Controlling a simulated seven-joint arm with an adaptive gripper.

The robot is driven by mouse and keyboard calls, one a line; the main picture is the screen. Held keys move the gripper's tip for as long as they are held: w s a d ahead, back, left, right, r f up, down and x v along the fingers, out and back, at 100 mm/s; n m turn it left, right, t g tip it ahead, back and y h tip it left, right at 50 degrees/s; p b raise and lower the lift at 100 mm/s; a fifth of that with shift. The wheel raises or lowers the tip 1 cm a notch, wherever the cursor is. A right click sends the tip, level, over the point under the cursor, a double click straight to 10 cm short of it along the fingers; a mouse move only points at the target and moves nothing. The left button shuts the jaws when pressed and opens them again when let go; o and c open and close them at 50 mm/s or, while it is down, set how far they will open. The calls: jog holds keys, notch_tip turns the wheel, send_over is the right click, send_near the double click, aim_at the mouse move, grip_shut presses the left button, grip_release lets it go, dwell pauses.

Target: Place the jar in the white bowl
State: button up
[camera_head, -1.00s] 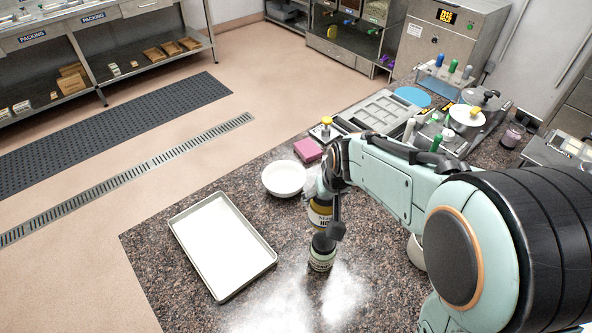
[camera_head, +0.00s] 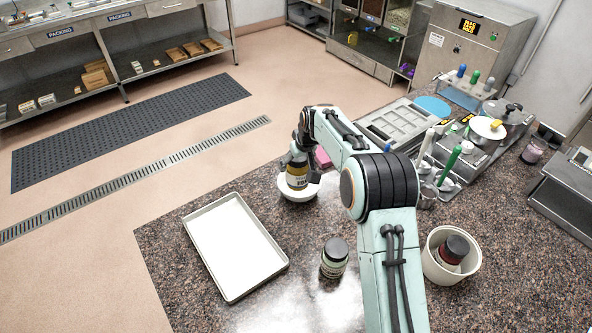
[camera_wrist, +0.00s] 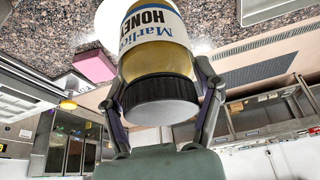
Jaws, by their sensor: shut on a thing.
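The honey jar (camera_head: 297,176), with a yellow and white label and a black lid (camera_wrist: 160,98), is upright in my gripper (camera_head: 299,162). My gripper's fingers close on both sides of the jar near its lid in the wrist view (camera_wrist: 160,108). The white bowl (camera_head: 300,198) is directly under the jar in the head view. The jar's lower end overlaps the bowl's opening; I cannot tell whether it touches the bowl's floor. In the wrist view a white part of the bowl (camera_wrist: 108,18) shows behind the jar.
A dark-lidded jar (camera_head: 334,262) stands on the counter. A cream pot (camera_head: 432,268) holding another jar (camera_head: 453,250) is at right. A white tray (camera_head: 283,268) lies at left. A pink block (camera_wrist: 94,66) is beside the bowl. Equipment (camera_head: 400,130) fills the back right.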

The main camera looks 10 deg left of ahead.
aim_at(296, 171)
jog(key=shift+w+a+f, duration=0.1)
jog(key=shift+w+f, duration=0.1)
jog(key=shift+f, duration=0.05)
jog(key=shift+w+f, duration=0.15)
jog(key=shift+f, duration=1.55)
jog(key=shift+f, duration=0.1)
jog(key=o, duration=1.2)
